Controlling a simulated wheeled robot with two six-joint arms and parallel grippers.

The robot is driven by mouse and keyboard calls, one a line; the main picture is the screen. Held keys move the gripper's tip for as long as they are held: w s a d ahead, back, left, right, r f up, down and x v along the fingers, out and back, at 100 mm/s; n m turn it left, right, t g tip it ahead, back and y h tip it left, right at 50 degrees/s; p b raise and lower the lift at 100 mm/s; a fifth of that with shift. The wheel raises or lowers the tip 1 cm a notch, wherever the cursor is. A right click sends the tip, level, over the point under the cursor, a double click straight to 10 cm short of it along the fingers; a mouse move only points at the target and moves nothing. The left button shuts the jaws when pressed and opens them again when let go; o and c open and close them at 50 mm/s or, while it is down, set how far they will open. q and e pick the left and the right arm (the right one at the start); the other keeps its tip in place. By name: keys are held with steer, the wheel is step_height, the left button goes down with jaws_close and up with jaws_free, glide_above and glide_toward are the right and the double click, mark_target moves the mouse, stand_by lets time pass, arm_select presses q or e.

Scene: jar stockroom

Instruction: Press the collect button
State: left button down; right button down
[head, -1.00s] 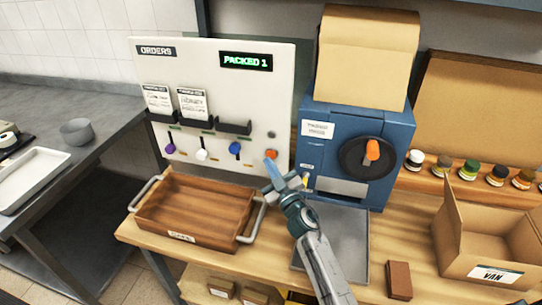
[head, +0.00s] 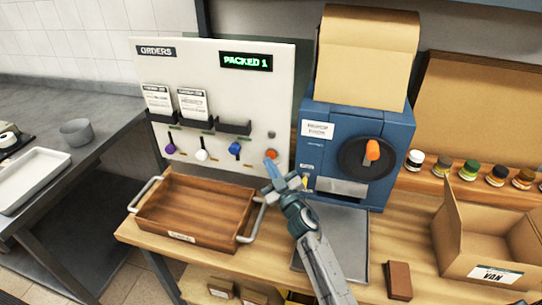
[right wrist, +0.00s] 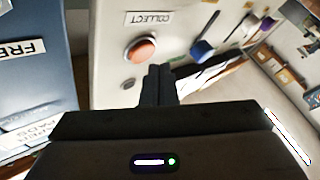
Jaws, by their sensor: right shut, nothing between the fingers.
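The collect button (head: 270,154) is a round orange-red knob low on the right side of the white orders board. In the right wrist view the button (right wrist: 141,49) sits in a pale ring, beside an upside-down COLLECT label (right wrist: 150,18). My right gripper (head: 270,166) is shut and empty, with its fingertips just below the button in the head view. In the right wrist view the closed fingertips (right wrist: 159,70) are just below and right of the button. They look close but apart from it. My left gripper is not in view.
The white orders board (head: 215,75) shows PACKED 1 and carries several coloured levers. A wooden tray (head: 200,200) with metal handles stands below it. A blue machine (head: 312,160) with a dial stands to the right, near a grey metal tray (head: 350,235) and an open cardboard box (head: 455,245).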

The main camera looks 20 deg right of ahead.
steer(key=shift+w+d, duration=0.1)
steer(key=shift+w, duration=0.05)
stand_by(0.7)
steer(key=shift+w+d, duration=0.15)
steer(key=shift+w, duration=0.1)
steer(key=shift+w+d, duration=0.25)
steer(key=shift+w, duration=0.05)
stand_by(0.8)
steer(key=shift+s, duration=0.1)
steer(key=shift+s+a+p, duration=0.35)
steer(key=shift+s+a, duration=0.15)
steer(key=shift+s, duration=0.1)
steer(key=s+a, duration=0.1)
steer(key=s, duration=0.1)
steer(key=s+a+p, duration=0.1)
steer(key=s, duration=0.1)
steer(key=shift+a+p, duration=0.3)
steer(key=shift+a, duration=0.1)
